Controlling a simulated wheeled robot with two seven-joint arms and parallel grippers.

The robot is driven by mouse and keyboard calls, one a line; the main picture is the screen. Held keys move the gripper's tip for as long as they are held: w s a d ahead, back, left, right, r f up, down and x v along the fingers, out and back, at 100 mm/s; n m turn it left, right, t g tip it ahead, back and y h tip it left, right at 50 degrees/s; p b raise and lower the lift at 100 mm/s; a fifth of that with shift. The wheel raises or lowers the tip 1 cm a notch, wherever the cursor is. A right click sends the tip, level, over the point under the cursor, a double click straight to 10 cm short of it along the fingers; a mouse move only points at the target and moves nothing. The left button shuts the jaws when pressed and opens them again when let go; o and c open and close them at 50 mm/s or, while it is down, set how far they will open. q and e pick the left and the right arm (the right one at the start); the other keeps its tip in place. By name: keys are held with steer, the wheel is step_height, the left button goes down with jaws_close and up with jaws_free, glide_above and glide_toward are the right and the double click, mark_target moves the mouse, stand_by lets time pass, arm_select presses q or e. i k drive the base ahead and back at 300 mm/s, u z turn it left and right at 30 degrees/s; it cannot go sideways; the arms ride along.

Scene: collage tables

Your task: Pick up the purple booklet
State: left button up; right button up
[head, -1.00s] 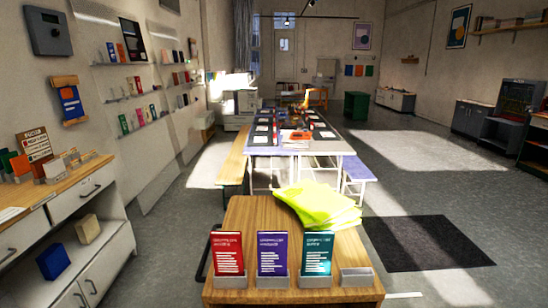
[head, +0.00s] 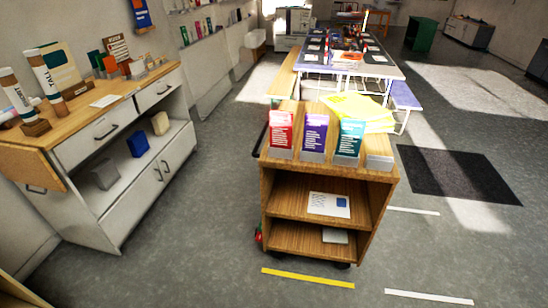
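The purple booklet (head: 315,133) stands upright in a small grey holder on top of a wooden cart (head: 330,169). It is between a red booklet (head: 281,130) on its left and a teal booklet (head: 350,138) on its right, each in its own holder. An empty grey holder (head: 379,162) sits at the right end of the row. Neither of my grippers shows in the head view.
Yellow-green sheets (head: 360,110) lie behind the booklets on the cart. The cart's lower shelves hold a printed card (head: 329,204) and a pale item (head: 335,236). A white cabinet (head: 140,190) stands at the left. The floor before the cart is clear, with a yellow strip (head: 307,278).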

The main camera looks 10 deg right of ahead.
mark_target(316, 126)
steer(key=u, duration=0.2)
steer(key=k, duration=0.5)
steer(key=u, duration=0.7)
steer(key=i, duration=1.55)
steer(key=z, duration=0.85)
